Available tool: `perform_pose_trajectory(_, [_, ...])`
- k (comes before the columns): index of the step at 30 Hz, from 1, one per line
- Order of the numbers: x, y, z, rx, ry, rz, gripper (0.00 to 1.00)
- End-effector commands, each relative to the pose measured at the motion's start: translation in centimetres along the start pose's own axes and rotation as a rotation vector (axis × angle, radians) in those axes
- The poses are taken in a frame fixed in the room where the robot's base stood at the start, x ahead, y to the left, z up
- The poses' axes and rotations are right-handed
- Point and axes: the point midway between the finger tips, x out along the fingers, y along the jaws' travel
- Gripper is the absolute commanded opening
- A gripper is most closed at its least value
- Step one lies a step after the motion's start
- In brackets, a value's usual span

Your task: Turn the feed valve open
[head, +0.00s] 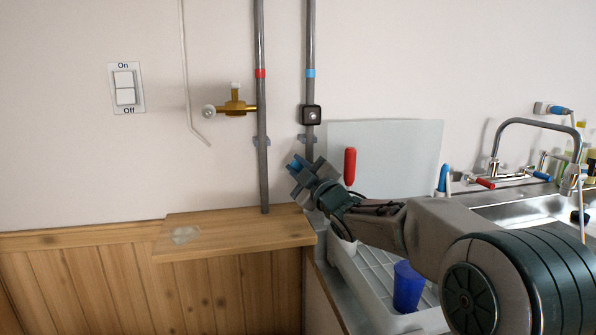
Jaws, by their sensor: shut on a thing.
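My gripper (302,176) is in front of the lower part of the blue-banded pipe (311,40), above the right end of the wooden ledge. It is shut on a small blue piece (292,162), which looks like the handle of a valve on that pipe. The fingers hide most of this handle and the valve body behind it. I cannot tell how far the handle is turned. A brass valve (236,106) with a pale top sits on the red-banded pipe (260,45), apart from my gripper.
A wooden ledge (235,237) runs below the pipes. A red handle (350,166) stands upright close to my wrist, before a pale panel (400,150). A blue cup (408,287) stands in a white rack. The sink (530,208) and tap are at right; a switch (125,87) is left.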

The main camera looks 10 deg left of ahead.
Motion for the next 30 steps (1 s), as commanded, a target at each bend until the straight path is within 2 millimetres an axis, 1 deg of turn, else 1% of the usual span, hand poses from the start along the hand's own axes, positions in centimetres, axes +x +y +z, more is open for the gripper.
perform_pose_trajectory(7, [-0.1, -0.1, 0.2, 0.000, -0.005, -0.002, 0.00])
perform_pose_trajectory(8, [-0.1, -0.1, 0.2, 0.000, -0.005, -0.002, 0.24])
perform_pose_trajectory(9, [-0.1, -0.1, 0.2, 0.000, -0.005, -0.002, 0.35])
perform_pose_trajectory(10, [-0.1, -0.1, 0.2, 0.000, -0.004, -0.002, 0.40])
perform_pose_trajectory(18, [-0.1, 0.0, 0.1, -0.001, -0.002, -0.001, 0.40])
perform_pose_trajectory(22, [-0.7, 0.0, 0.1, -0.002, -0.003, -0.001, 0.40])
perform_pose_trajectory(26, [-2.4, 0.0, 0.2, -0.003, -0.004, 0.000, 0.40])
perform_pose_trajectory(30, [-5.3, 0.0, 0.1, -0.004, -0.004, 0.000, 0.40])
